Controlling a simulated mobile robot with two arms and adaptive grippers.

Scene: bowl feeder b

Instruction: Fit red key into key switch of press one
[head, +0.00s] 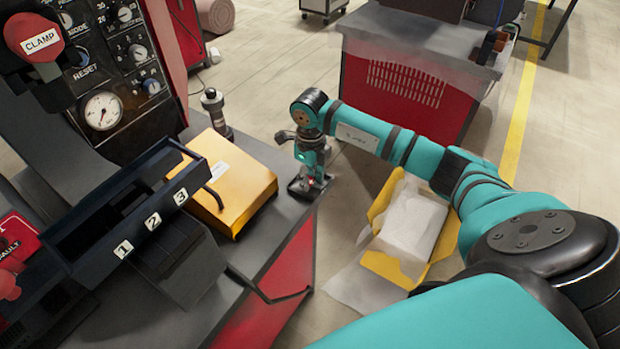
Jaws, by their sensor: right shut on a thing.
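My right gripper (312,176) points down at the table's right corner, over a small black tray (296,188). It is shut on a small red thing, which I take to be the red key (311,181); only a speck of it shows between the fingers. I cannot tell whether the key still touches the tray. The press panel (108,60) stands at the upper left, with gauges, knobs and a RESET label. I cannot tell which fitting on it is the key switch. My left gripper is out of view.
A yellow box (232,185) and a dark upright knob-topped post (214,108) stand on the table between gripper and panel. A black rack (118,205) numbered 1 to 3 is at left. An open yellow carton (378,262) lies on the floor.

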